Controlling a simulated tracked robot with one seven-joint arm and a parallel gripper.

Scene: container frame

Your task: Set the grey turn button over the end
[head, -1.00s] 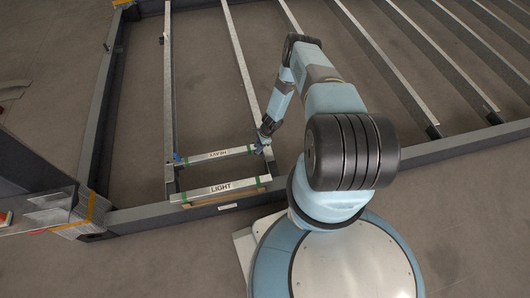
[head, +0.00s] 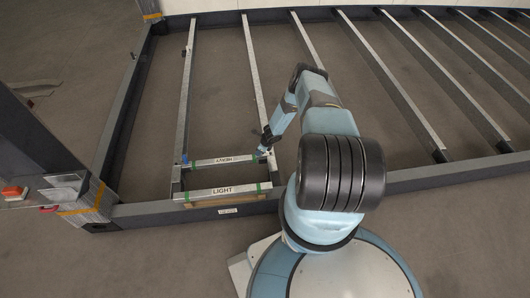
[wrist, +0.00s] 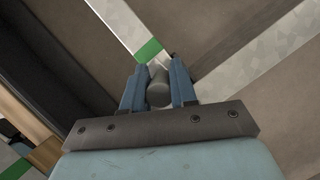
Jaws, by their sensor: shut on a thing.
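My gripper (wrist: 158,92) is shut on the grey turn button (wrist: 158,86), a short rounded grey piece between the blue fingers in the wrist view. Just beyond it is the green-banded end (wrist: 148,50) of a pale bar. The button looks to be at or beside this end; whether it overlaps it I cannot tell. In the head view my gripper (head: 264,149) is at the right end of the upper cross bar (head: 223,161), whose label reads upside down. The button is too small to make out there.
A second bar marked LIGHT (head: 222,191) lies nearer, with green bands. Metal rails (head: 258,85) run away from the dark frame beam (head: 160,217). A small blue piece (head: 184,158) is at the upper bar's left end. A clear panel with a red item (head: 14,191) is at far left.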

